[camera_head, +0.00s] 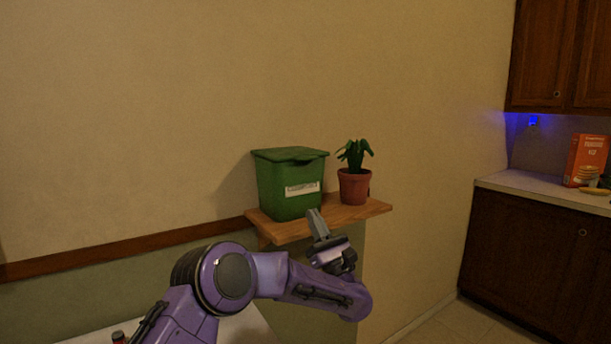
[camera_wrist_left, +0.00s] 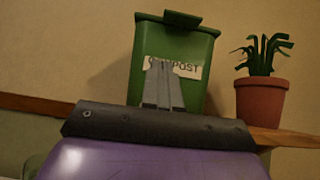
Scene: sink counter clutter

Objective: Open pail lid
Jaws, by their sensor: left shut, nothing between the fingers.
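The green pail (camera_head: 287,190) stands upright on a small wooden wall shelf (camera_head: 365,210). Its green lid (camera_head: 290,154) lies closed on top, and a white label faces me. In the left wrist view the pail (camera_wrist_left: 146,45) is straight ahead, its label partly hidden behind my fingers, and the lid's front tab (camera_wrist_left: 183,19) shows at the top. My left gripper (camera_head: 314,212) is shut and empty, pointing up in front of the pail's lower right corner, below the lid. The left gripper also shows in the wrist view (camera_wrist_left: 163,70). My right gripper is not in view.
A potted plant (camera_head: 354,187) in a terracotta pot stands on the shelf just right of the pail. The wall is close behind both. At the right are a counter (camera_head: 540,190) with an orange box (camera_head: 586,160) and dark wooden cabinets. The space above the pail is clear.

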